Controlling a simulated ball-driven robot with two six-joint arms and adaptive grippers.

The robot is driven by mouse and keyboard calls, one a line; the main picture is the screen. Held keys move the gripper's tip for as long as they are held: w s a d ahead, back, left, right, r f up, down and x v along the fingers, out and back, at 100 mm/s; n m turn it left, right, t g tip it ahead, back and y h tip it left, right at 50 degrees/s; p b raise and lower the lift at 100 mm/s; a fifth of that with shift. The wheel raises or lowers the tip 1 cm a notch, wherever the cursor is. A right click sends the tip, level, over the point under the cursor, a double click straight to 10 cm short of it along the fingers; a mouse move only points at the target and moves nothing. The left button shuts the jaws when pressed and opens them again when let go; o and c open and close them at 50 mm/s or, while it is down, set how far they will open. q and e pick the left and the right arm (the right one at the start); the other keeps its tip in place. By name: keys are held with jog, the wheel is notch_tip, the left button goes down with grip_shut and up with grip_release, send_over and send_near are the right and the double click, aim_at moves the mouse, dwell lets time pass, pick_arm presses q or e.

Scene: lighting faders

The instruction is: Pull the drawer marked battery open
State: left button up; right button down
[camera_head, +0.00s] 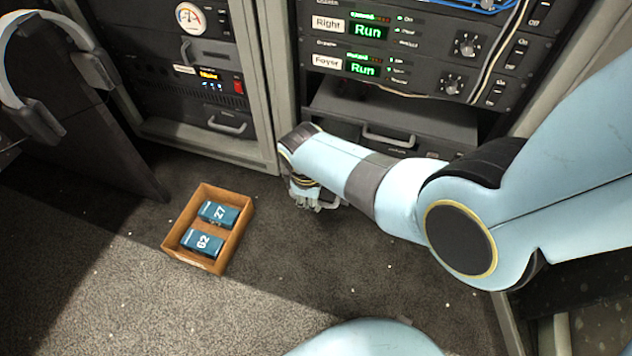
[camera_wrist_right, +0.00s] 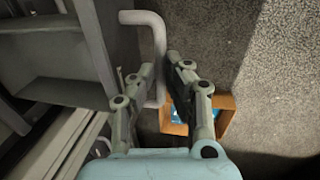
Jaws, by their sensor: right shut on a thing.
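My right gripper (camera_head: 318,198) reaches low in front of the right rack. In the right wrist view its fingers (camera_wrist_right: 161,62) are shut on a pale grey bar handle (camera_wrist_right: 157,35). The handle stands out from a dark grey front (camera_wrist_right: 124,45). In the head view a bit of the handle (camera_head: 329,206) shows beside the fingers, while my forearm covers most of the front behind it. No battery marking is readable in either view, so I cannot confirm which drawer this is. My left gripper is not in view.
Another drawer handle (camera_head: 388,139) sits higher in the right rack (camera_head: 282,80). An open brown box (camera_head: 174,245) with blue packs lies on the carpet (camera_head: 290,270) to the left. A dark panel with headphones (camera_head: 35,120) stands at far left.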

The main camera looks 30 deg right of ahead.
jog(key=shift+s+a, duration=0.15)
jog(key=c, duration=1.6)
grip_release()
jog(key=shift+c, duration=0.2)
notch_tip(320, 180, up, 7)
jog(key=a, duration=0.1)
jog(key=shift+s+r, duration=0.15)
jog(key=shift+s, duration=0.3)
jog(key=shift+w, duration=0.1)
